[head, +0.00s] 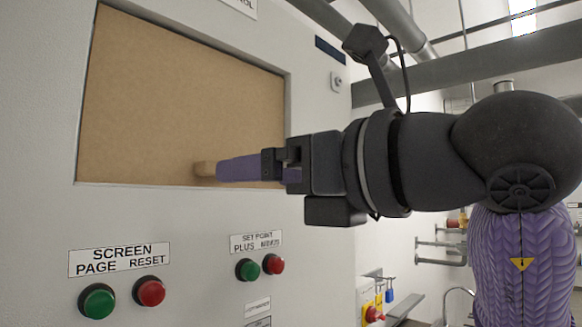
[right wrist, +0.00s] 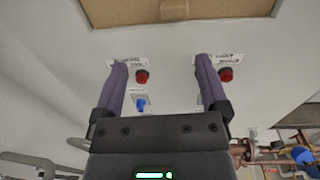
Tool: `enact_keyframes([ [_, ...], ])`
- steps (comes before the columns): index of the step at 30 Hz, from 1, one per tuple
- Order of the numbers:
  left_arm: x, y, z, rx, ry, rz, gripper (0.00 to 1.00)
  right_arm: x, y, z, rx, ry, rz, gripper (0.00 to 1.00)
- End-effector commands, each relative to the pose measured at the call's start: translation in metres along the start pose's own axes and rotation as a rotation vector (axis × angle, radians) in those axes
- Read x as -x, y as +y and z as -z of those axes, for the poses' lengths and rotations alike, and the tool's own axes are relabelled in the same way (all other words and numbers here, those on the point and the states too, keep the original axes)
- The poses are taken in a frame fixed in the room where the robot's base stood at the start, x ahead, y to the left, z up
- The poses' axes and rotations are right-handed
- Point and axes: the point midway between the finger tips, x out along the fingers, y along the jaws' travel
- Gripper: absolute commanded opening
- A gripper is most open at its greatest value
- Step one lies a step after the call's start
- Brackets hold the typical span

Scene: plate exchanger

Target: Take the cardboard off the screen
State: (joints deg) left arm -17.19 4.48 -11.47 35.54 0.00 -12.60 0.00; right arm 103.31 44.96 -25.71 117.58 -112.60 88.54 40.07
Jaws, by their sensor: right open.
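The brown cardboard (head: 180,90) fills the recessed screen opening of the grey cabinet. A small light-brown tab (head: 205,169) stands out from its lower part. My right gripper (head: 222,169) comes in from the right, with its purple fingers reaching in front of the cardboard and the near fingertip beside the tab in the picture. In the right wrist view its two fingers (right wrist: 162,62) are spread with nothing between them, and the cardboard (right wrist: 180,10) shows along the top edge. Whether a finger touches the tab cannot be told. My left gripper is not in view.
Below the screen are green (head: 97,301) and red (head: 149,291) page and reset buttons, and a green (head: 248,269) and red (head: 273,264) set point pair. A key switch (head: 337,82) sits right of the screen. Pipes and a blue padlock (head: 389,296) are at the right.

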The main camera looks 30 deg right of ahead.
Motion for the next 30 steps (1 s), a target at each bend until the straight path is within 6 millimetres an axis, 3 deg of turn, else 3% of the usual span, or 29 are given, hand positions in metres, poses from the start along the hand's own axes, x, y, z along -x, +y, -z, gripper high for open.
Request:
enact_keyframes([
  [2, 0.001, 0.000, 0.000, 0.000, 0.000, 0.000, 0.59, 0.007, -0.009, -0.007, -0.001, -0.010, 0.067, 0.94],
  [5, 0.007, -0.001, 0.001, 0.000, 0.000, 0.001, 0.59, -0.001, -0.014, -0.011, -0.004, -0.009, 0.090, 0.94],
  [12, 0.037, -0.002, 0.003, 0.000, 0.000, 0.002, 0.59, -0.055, -0.017, -0.014, -0.005, -0.005, 0.084, 0.94],
  [18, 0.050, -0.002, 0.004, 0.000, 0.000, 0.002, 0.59, -0.084, -0.020, -0.011, -0.003, -0.008, 0.083, 0.94],
  [27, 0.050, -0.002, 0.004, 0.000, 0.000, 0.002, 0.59, -0.089, -0.020, -0.008, -0.001, -0.010, 0.083, 0.94],
  [30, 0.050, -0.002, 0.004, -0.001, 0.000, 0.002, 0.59, -0.089, -0.020, -0.008, -0.002, -0.010, 0.083, 0.75],
])
